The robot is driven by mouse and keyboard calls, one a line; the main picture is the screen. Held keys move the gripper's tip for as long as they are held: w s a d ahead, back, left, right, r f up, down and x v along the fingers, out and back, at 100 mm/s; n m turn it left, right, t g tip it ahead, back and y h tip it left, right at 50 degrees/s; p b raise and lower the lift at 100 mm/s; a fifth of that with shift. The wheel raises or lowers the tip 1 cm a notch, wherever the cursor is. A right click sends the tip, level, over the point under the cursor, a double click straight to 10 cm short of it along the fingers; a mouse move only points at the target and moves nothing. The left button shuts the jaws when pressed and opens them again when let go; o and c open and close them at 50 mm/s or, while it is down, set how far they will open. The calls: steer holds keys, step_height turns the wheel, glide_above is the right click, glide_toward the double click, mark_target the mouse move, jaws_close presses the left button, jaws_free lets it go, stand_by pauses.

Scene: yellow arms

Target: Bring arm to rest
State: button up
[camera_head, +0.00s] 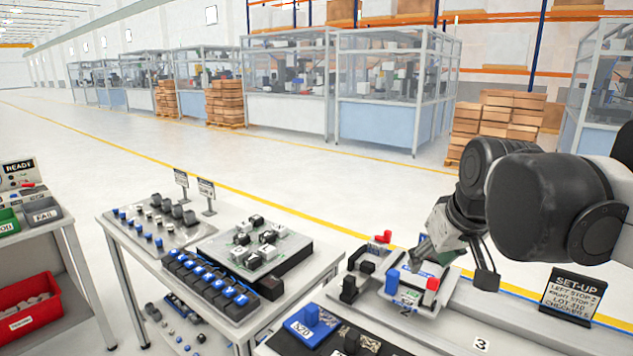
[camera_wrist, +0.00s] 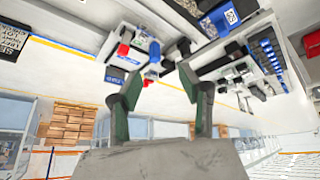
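My arm reaches in from the right in the camera_head view. My gripper (camera_head: 428,256) hangs just behind and above a grey fixture (camera_head: 428,305) with a blue block (camera_head: 392,282) and a red-topped piece (camera_head: 431,287). In the camera_wrist view my gripper (camera_wrist: 164,78) has its two green-padded fingers apart, with nothing between them. The fixture's blue block (camera_wrist: 154,52) and red piece (camera_wrist: 124,50) show beyond the fingertips. I cannot tell whether the gripper touches the fixture in the camera_head view.
A set-up sign (camera_head: 572,294) stands on the bench right of the fixture. A table (camera_head: 117,222) with blue-marked blocks and a raised plate stands left. A red bin (camera_head: 28,308) is at far left. Caged cells and stacked boxes (camera_head: 510,115) stand behind open floor.

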steer(key=s+f+m+t, duration=0.1)
steer(key=s+f+m, duration=0.1)
steer(key=s+f, duration=0.8)
steer(key=shift+s+a+h, duration=0.15)
steer(key=shift+s+h, duration=0.15)
steer(key=shift+s, duration=1.7)
